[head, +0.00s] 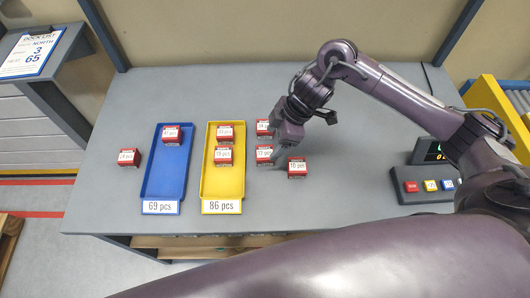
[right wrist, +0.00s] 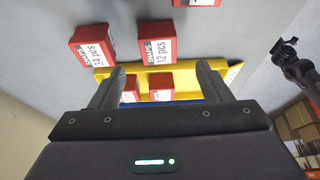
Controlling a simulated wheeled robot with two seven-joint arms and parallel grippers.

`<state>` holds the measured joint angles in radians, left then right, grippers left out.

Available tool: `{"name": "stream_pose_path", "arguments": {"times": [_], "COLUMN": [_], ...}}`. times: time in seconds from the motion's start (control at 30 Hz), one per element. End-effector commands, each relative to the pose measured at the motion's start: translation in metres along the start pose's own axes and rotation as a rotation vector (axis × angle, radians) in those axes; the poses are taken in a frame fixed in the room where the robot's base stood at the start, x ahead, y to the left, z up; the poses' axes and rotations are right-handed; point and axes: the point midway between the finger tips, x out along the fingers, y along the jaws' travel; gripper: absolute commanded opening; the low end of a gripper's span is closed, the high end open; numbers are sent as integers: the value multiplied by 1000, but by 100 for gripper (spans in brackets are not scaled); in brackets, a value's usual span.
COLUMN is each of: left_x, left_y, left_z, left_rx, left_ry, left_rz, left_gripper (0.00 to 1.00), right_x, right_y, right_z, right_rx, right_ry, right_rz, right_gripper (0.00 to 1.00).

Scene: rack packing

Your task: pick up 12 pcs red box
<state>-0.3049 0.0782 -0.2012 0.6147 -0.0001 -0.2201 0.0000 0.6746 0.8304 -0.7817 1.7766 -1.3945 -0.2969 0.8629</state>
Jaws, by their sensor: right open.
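The red 12 pcs box (head: 264,154) stands on the grey table just right of the yellow tray (head: 210,185). In the right wrist view, the 12 pcs box (right wrist: 157,45) shows its white label, and it lies ahead of the gap between the fingers. My right gripper (head: 279,154) is over the table close to this box in the head view. In the wrist view my right gripper (right wrist: 160,75) is open, with nothing between its fingertips. My left gripper does not show clearly in either view.
The 34 pcs box (right wrist: 92,45) and the 10 pcs box (head: 297,168) stand close by. Two red boxes sit in the yellow tray and one in the blue tray (head: 160,190). Another red box (head: 129,157) is left of it. A button console (head: 420,190) stands right; free table lies between.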

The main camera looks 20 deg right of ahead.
Motion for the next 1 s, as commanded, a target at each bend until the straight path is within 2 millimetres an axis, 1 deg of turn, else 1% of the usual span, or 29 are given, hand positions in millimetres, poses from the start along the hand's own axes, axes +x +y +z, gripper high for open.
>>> {"name": "stream_pose_path", "arguments": {"times": [0.2, 0.33, 0.43, 0.53, 0.67, 0.87, 0.97, 1.0], "left_x": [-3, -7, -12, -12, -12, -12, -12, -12], "left_y": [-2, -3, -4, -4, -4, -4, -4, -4], "left_z": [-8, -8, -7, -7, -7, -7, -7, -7], "left_rx": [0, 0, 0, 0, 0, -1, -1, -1], "left_ry": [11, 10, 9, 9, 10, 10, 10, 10], "left_rz": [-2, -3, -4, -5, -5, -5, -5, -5], "left_gripper": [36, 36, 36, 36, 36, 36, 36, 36], "right_x": [23, 37, 53, 68, 76, 76, 76, 76], "right_y": [-1, 1, 4, 4, 4, 4, 4, 4], "right_z": [0, 1, 2, 3, 3, 3, 3, 3], "right_rx": [2, 2, 3, 1, 0, -1, -1, -1], "right_ry": [0, -1, -1, 0, -1, -1, -1, -1], "right_rz": [-4, -4, -4, -4, -1, 0, 0, 0], "right_gripper": [71, 71, 71, 71, 71, 71, 59, 54]}}
